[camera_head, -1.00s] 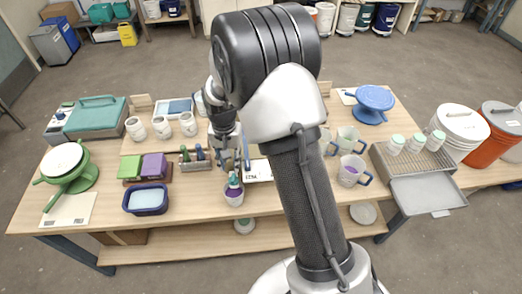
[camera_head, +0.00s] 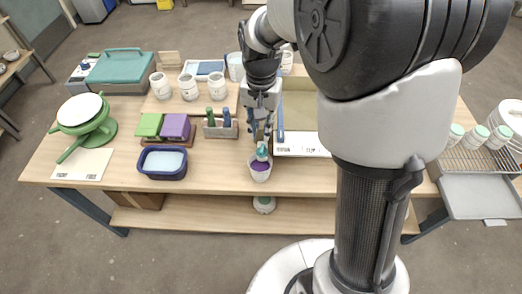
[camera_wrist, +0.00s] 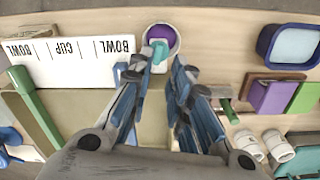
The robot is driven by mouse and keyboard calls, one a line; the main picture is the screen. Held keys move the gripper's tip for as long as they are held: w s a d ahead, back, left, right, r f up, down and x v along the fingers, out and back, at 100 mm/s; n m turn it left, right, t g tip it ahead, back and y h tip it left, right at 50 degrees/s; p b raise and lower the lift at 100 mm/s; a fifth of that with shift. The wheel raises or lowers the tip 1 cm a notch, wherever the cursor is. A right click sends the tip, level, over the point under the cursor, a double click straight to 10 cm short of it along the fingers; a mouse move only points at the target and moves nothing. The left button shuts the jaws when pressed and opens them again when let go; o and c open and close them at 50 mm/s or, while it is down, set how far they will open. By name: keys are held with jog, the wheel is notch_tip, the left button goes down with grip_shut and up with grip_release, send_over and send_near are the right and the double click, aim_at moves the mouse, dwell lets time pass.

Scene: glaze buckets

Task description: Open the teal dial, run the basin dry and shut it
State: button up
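A small teal piece (camera_head: 263,153) shows at a white cup (camera_head: 260,173) with purple inside, at the table's front edge. I cannot tell whether it is the dial. My gripper (camera_head: 261,140) points down just above and behind it. In the wrist view my gripper's fingers (camera_wrist: 158,72) are apart, with the teal piece (camera_wrist: 158,55) ahead of their tips, by the purple-filled cup (camera_wrist: 161,38). Contact cannot be made out. A dark blue basin (camera_head: 147,170) with pale blue contents stands to the left; it also shows in the wrist view (camera_wrist: 264,45).
Right of my gripper is an olive tray (camera_head: 300,100) with a white label strip (camera_head: 302,144). A holder (camera_head: 220,131) with green and blue handles stands left of it, near green and purple blocks (camera_head: 175,126). A teal-lidded box (camera_head: 118,66) is back left. My arm hides the table's right part.

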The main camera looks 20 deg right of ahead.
aim_at(261, 151)
notch_tip(261, 151, down, 9)
jog(key=b, duration=0.2)
jog(key=shift+f+b, duration=0.2)
jog(key=shift+b, duration=0.15)
jog(key=shift+c, duration=0.3)
grip_shut()
